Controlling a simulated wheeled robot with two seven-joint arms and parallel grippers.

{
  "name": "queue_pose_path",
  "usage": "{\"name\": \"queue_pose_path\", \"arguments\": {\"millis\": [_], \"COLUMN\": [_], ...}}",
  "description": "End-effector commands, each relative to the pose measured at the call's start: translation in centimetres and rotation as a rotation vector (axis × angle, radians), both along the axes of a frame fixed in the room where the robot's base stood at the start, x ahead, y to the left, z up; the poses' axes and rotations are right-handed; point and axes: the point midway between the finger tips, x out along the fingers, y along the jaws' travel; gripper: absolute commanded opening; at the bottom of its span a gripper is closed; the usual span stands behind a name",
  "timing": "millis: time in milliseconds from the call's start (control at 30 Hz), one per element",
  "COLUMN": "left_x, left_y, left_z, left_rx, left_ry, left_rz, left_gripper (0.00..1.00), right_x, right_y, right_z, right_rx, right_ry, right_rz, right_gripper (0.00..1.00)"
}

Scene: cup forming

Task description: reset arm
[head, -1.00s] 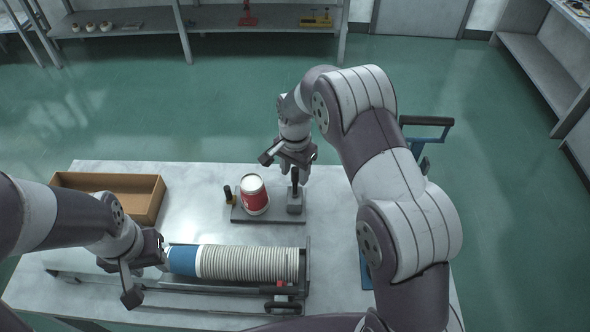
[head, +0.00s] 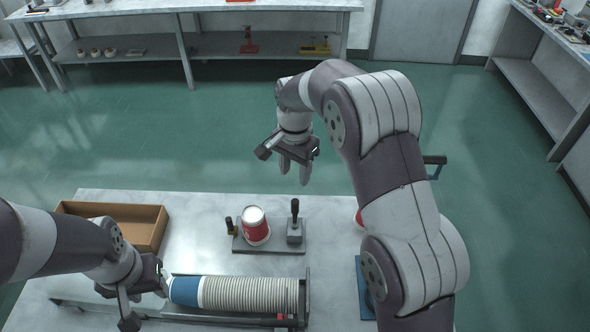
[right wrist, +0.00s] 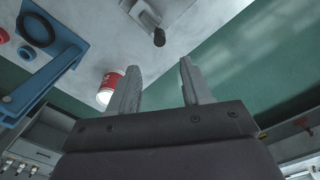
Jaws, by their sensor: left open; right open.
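My right gripper (head: 294,172) is open and empty, raised above the back edge of the table in the head view. Its two fingers (right wrist: 160,85) stand apart with nothing between them in the right wrist view. My left gripper (head: 146,300) is open at the left end of a long stack of cups (head: 250,294), by the blue cup (head: 185,290); whether it touches is unclear. A red and white cup (head: 256,228) stands upright on a grey base plate (head: 275,250), beside an upright black lever (head: 295,212).
An open cardboard box (head: 120,222) sits at the table's left. A blue frame (head: 364,290) stands at the right, partly behind my right arm. Another red and white cup (right wrist: 110,88) shows in the right wrist view. Shelves (head: 150,48) line the back.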

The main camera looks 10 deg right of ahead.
Motion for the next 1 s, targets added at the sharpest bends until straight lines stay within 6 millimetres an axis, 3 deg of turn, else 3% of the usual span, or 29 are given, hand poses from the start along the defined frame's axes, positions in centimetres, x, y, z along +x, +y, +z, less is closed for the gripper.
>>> {"name": "queue_pose_path", "arguments": {"millis": [267, 400, 467, 567, 700, 800, 900, 1000], "left_x": [0.0, 0.0, 0.0, 0.0, 0.0, 0.0, 0.0, 0.0], "left_y": [0.0, 0.0, 0.0, 0.0, 0.0, 0.0, 0.0, 0.0], "left_z": [-0.1, -0.1, -0.1, -1.5, -3.8, -5.2, -6.3, -6.4], "left_rx": [0.000, 0.000, 0.000, 0.000, 0.000, 0.000, 0.000, 0.000], "left_ry": [0.000, 0.000, 0.000, 0.000, 0.000, 0.000, 0.000, 0.000], "left_rz": [0.000, 0.000, 0.000, 0.000, 0.000, 0.000, 0.000, 0.000], "left_gripper": [0.43, 0.43, 0.43, 0.43, 0.43, 0.43, 0.43, 0.43], "right_x": [0.0, 0.4, -1.6, -6.3, -14.2, -19.3, -22.0, -21.5], "right_y": [0.0, 0.0, -0.1, -1.0, -2.3, -3.1, -3.5, -3.7], "right_z": [0.0, -0.7, -2.4, -4.4, -6.3, -7.2, -7.5, -7.0], "right_rx": [0.000, 0.000, -0.003, -0.009, -0.024, -0.034, -0.040, -0.053], "right_ry": [0.000, -0.035, -0.026, -0.040, -0.064, -0.076, -0.089, -0.116], "right_rz": [0.003, 0.165, 0.330, 0.584, 0.843, 0.916, 0.900, 0.892], "right_gripper": [0.48, 0.48, 0.48, 0.48, 0.48, 0.48, 0.48, 0.48]}}
